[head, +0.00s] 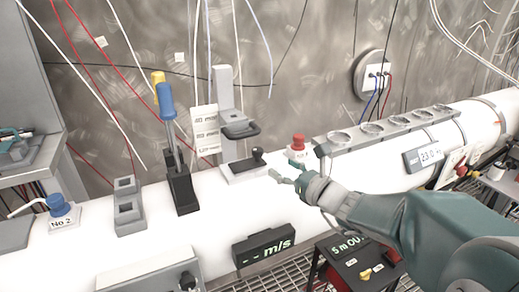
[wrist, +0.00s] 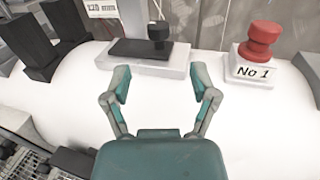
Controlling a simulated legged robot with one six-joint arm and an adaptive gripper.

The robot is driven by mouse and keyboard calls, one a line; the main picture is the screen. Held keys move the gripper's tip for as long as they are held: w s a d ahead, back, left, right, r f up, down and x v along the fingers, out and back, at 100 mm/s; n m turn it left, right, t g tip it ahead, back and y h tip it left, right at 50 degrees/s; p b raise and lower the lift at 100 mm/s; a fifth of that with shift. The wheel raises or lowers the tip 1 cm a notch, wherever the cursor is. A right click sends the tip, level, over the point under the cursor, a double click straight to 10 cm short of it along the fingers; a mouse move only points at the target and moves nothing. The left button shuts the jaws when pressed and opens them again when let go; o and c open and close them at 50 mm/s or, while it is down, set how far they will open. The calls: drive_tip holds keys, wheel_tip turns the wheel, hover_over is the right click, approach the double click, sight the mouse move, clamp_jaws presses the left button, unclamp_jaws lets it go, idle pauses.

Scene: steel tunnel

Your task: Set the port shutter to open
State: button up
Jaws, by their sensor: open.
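A low white block with a dark flat slide and an upright black knob (head: 258,154) sits on top of the white pipe; it looks like the port shutter, but I see no label. In the wrist view its black knob (wrist: 158,34) stands at the right part of the dark slide (wrist: 135,49). My gripper (head: 287,177) is open and empty, to the right of and nearer than this block in the head view. In the wrist view my gripper (wrist: 162,85) has its two fingers spread below the block, with clear space between them. The fingers touch nothing.
A red button marked No 1 (wrist: 262,42) stands close right of the block. A grey stand with a black handle (head: 240,129) rises behind it. A blue-handled lever (head: 167,110) is left. A row of ring holders (head: 390,125) runs right. The pipe top before the block is clear.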

sight(262, 155)
drive_tip(key=x, duration=0.9)
drive_tip(key=shift+w+a, duration=0.1)
drive_tip(key=shift+a, duration=0.05)
clamp_jaws()
